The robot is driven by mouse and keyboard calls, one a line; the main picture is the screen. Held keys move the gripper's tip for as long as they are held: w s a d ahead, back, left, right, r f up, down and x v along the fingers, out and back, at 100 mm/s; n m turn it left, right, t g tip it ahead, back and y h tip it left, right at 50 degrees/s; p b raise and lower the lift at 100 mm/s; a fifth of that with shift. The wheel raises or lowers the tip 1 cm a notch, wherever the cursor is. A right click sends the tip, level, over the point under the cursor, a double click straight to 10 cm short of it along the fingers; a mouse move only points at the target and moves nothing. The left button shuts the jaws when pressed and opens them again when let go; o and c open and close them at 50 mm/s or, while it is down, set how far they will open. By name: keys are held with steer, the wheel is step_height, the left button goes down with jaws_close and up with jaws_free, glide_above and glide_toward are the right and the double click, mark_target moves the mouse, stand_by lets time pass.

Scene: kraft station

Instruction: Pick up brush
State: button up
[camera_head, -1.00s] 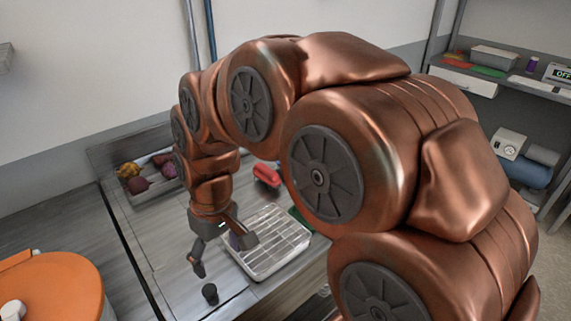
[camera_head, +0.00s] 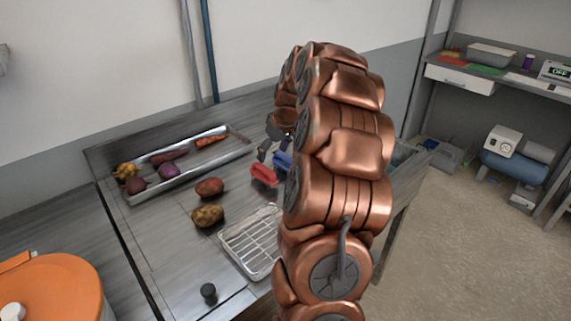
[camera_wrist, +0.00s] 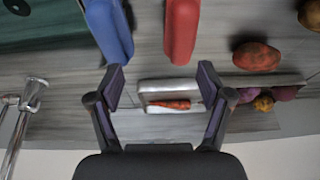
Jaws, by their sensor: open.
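Two brush-like items lie side by side on the grey worktop. The red one (camera_head: 264,175) is nearer in the head view, and the blue one (camera_head: 283,160) is just beyond it, partly hidden by my arm. In the wrist view, the blue one (camera_wrist: 108,28) is at upper left and the red one (camera_wrist: 182,30) at upper middle, both cut by the top edge. My gripper (camera_wrist: 161,88) is open and empty, its fingertips apart below the ends of the two items in the picture. In the head view my gripper (camera_head: 272,143) is beside them, close to my arm.
A metal tray (camera_head: 228,160) with vegetables stands at the back. Two potatoes (camera_head: 208,187) (camera_head: 207,215) lie on the worktop. A wire-rack tray (camera_head: 228,247) sits at the front, partly behind my arm. A chrome fixture (camera_wrist: 28,105) shows at left in the wrist view.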

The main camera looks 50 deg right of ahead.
glide_toward(282, 161)
steer(key=shift+w+a+f+h, duration=0.15)
steer(key=shift+w+f, duration=0.1)
steer(key=shift+f, duration=0.35)
steer(key=shift+w+a+f+h, duration=0.15)
steer(key=shift+w+f, duration=0.1)
steer(key=shift+f, duration=0.35)
steer(key=shift+d+f, duration=0.2)
steer(key=shift+p+x, duration=1.65)
steer(key=shift+x, duration=2.1)
steer(key=shift+c, duration=0.3)
steer(key=c, duration=1.3)
steer(key=shift+r, duration=0.1)
step_height(282, 161, up, 10)
steer(key=b, duration=0.3)
